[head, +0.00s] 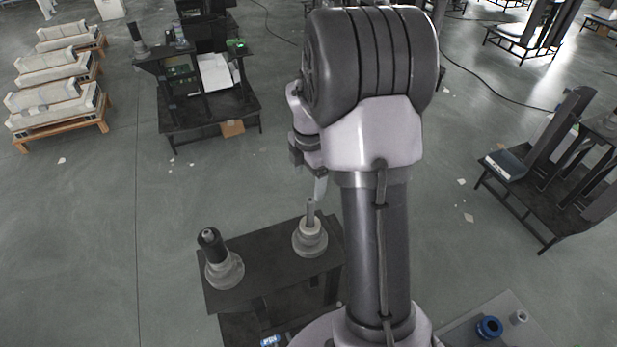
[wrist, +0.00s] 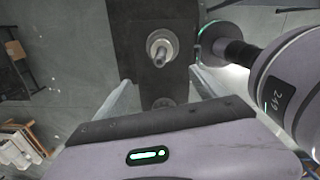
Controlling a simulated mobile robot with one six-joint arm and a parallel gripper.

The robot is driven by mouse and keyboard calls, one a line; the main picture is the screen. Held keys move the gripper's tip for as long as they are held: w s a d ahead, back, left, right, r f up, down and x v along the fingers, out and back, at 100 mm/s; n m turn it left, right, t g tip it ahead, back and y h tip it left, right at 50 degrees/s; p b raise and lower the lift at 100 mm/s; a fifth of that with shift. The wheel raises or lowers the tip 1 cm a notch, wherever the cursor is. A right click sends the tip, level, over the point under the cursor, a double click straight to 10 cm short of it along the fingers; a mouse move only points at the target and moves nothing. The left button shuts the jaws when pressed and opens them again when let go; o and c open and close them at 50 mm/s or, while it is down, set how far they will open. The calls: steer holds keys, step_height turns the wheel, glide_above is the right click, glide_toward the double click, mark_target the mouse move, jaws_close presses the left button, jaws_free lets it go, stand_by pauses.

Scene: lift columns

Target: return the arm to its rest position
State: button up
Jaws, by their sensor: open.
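My arm stands upright in the middle of the head view, its upper part bent over toward the left. My gripper (head: 319,186) hangs pointing down just left of the arm, above a dark stand (head: 262,262). In the wrist view its pale fingers (wrist: 166,88) are spread apart, with nothing between them but the dark stand top (wrist: 135,40) below. A grey round base with an upright pin (head: 310,238) stands under the gripper, apart from it. A round fitting with a pin (wrist: 160,48) shows ahead of the fingers in the wrist view.
A second grey base with a black-topped post (head: 222,266) is on the stand's left. A dark workbench (head: 205,100) is behind, pallets (head: 55,100) at far left, another bench (head: 530,175) at right. A blue ring (head: 489,327) lies at lower right. Open floor lies between.

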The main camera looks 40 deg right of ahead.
stand_by(0.4)
steer(key=s+a+f+m+t+b, duration=0.1)
steer(key=s+a+m+t+b, duration=0.1)
steer(key=s+a+m+b, duration=0.35)
steer(key=s+a+m+t+b, duration=0.1)
steer(key=s+a+m+b, duration=0.1)
steer(key=a+m+b, duration=0.65)
steer(key=s+a+f+m+t+y+b, duration=0.1)
steer(key=s+a+f+m+b, duration=0.2)
steer(key=s+a+b, duration=0.2)
steer(key=s+a+f+m+t+y+b, duration=0.1)
steer(key=s+a+f+m+b, duration=0.2)
steer(key=s+a+m+b, duration=0.1)
steer(key=shift+s+a+m+b, duration=0.3)
steer(key=shift+s+a+b, duration=0.6)
steer(key=shift+s, duration=0.35)
